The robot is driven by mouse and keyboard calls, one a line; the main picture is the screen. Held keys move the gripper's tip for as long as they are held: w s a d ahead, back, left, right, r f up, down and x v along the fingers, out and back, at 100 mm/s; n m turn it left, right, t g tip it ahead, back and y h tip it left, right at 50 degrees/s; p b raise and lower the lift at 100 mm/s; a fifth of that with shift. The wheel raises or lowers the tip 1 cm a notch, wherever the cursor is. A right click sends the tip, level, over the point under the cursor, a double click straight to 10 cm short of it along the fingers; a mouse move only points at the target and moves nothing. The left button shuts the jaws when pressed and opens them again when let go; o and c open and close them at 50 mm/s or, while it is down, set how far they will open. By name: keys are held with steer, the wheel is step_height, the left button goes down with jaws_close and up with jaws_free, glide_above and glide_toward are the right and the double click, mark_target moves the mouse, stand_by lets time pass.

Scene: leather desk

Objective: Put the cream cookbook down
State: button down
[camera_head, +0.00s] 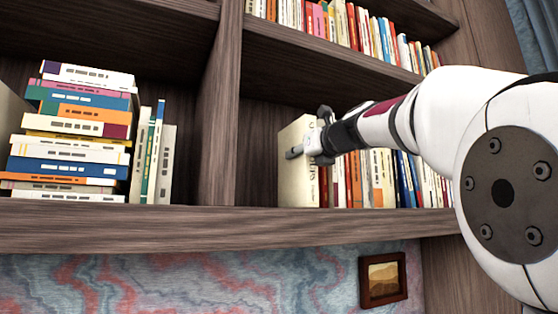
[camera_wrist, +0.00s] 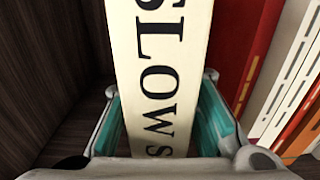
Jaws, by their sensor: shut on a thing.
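The cream cookbook (camera_head: 298,172) stands upright on the shelf board at the left end of a row of books, in the right compartment. In the wrist view its cream spine (camera_wrist: 160,75) shows dark letters reading "SLOW S". My gripper (camera_head: 305,148) is at the upper part of the book, shut on it. In the wrist view the gripper's teal-lined fingers (camera_wrist: 165,115) are on either side of the spine. The book's lower edge appears at the shelf board in the head view. I cannot tell whether it bears its weight there.
A red book (camera_wrist: 237,50) and other books stand close on the right. A wooden divider (camera_head: 218,110) is to the left, with a free gap before the cookbook. Stacked books (camera_head: 75,130) fill the left compartment. The shelf board (camera_head: 200,228) runs below.

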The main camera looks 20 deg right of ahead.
steer(key=shift+s, duration=0.1)
steer(key=c, duration=1.3)
jaws_free()
steer(key=shift+f, duration=0.1)
steer(key=s, duration=1.2)
steer(key=s+a+f+n+g+y, duration=0.1)
steer(key=s+a+f+n+g, duration=0.1)
steer(key=a+f+n, duration=0.35)
steer(key=s+a+f+n+g+y, duration=0.1)
steer(key=a+f+n+g, duration=0.15)
steer(key=f+n, duration=0.55)
steer(key=s+a+f+n+g, duration=0.2)
steer(key=a+f+n, duration=0.15)
steer(key=f, duration=0.65)
steer(key=s+a+f+n+g+h, duration=0.1)
steer(key=s+a+f+n+g, duration=0.1)
steer(key=s+f+n, duration=0.6)
steer(key=s+a+f+n+g+h, duration=0.1)
steer(key=s+f+n+g, duration=0.3)
steer(key=f, duration=1.2)
steer(key=s+a+n+b, duration=0.1)
steer(key=s+n, duration=0.3)
steer(key=n, duration=0.3)
steer(key=shift+s+a+f, duration=0.15)
steer(key=shift+s, duration=0.05)
